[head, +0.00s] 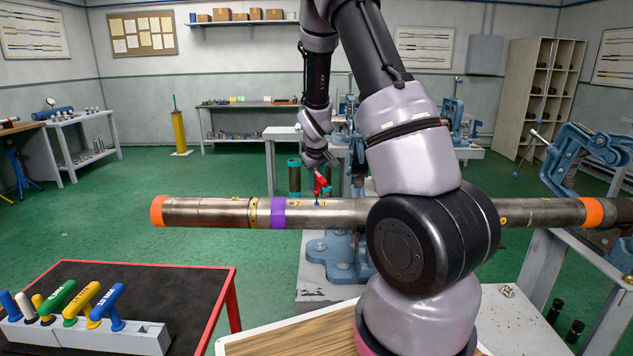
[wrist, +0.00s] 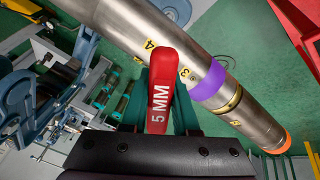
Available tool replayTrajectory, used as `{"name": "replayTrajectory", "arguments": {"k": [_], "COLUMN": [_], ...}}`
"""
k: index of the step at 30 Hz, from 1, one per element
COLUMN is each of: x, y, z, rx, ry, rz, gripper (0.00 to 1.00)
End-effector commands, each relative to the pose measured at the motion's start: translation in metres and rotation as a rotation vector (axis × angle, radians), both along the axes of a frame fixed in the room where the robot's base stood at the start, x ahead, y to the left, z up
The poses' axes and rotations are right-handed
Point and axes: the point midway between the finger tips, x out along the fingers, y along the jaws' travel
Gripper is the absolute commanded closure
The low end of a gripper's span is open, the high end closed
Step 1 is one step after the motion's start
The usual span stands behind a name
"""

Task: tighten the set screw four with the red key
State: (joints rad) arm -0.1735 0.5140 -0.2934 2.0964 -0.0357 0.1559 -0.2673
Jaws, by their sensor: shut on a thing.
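My gripper (head: 319,168) is shut on the red key (head: 320,185), just above the pipe. In the wrist view the key's red handle (wrist: 160,85) reads "5 MM" and stands between the dark green fingers. The key's lower end is near the pipe top by these labels. The handle hides set screw four, so I cannot tell whether the tip is in it.
A white rack (head: 100,338) of several coloured keys stands on a black-topped, red-edged table (head: 180,290) at lower left. A blue vise (head: 345,262) is under the pipe. Another blue vise (head: 578,160) stands at right. Green floor is open behind the pipe at left.

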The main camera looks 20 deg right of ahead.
Motion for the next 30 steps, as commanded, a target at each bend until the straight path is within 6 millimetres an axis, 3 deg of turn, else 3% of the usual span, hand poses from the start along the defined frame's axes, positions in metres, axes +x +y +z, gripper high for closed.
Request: {"name": "replayTrajectory", "arguments": {"k": [30], "x": [0.0022], "y": [-0.0012], "z": [-0.0057], "rx": [0.0], "ry": [0.001], "rz": [0.0], "gripper": [1.0]}}
